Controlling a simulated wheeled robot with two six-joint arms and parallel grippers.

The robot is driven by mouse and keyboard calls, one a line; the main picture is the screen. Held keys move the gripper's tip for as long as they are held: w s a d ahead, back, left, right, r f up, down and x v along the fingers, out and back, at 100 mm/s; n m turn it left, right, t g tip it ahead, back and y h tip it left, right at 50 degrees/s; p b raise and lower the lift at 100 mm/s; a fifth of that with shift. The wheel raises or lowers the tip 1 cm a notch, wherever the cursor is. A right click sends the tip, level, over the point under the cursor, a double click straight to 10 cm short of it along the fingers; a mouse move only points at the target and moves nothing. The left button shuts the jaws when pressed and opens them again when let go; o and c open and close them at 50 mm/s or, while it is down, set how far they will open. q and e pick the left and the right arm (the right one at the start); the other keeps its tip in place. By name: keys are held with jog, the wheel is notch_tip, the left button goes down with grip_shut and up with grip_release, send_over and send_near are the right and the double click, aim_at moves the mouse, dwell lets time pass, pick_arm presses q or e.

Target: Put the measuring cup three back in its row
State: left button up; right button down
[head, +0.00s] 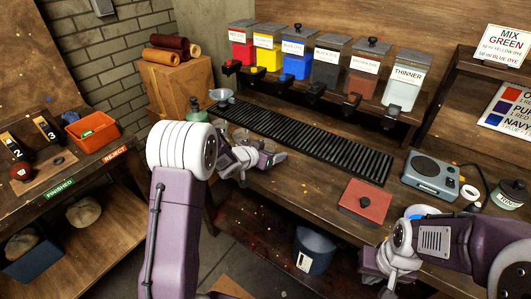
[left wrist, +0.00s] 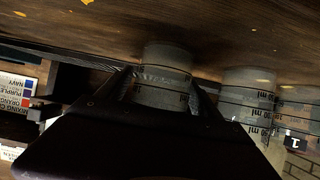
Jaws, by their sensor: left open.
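In the left wrist view, a clear measuring cup (left wrist: 166,78) with dark ml markings stands between the two fingers of my left gripper (left wrist: 163,92). The fingers are open on either side of it; contact cannot be told. A second clear cup (left wrist: 248,95) and a third (left wrist: 298,105) stand beside it in that view. In the head view, my left gripper (head: 262,160) is low over the bench's left end and hides most of the cups. A clear cup (head: 222,96) shows behind it. My right gripper (head: 378,268) is at the bench's front right, its fingertips unclear.
A black ribbed mat (head: 315,140) lies along the bench below labelled dye bins (head: 296,60). A green bottle (head: 197,112) stands near the left arm. Number cards (head: 45,130) stand on the left table.

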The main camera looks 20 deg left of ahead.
pick_arm(q)
jog(key=p+v, duration=0.2)
jog(key=v, duration=1)
jog(key=s+a+f+n+g+y, duration=0.35)
jog(key=s+f+y, duration=0.2)
jog(key=s, duration=0.35)
jog(key=s+d+f+g, duration=0.2)
jog(key=s+g, duration=0.1)
jog(key=s, duration=0.4)
jog(key=s+d+f+g+h, duration=0.1)
jog(key=s+d+f+g, duration=0.1)
jog(key=s, duration=0.5)
jog(key=shift+s+d+n+g, duration=0.2)
jog(key=shift+d+n+g, duration=0.15)
jog(key=shift+d+g, duration=0.4)
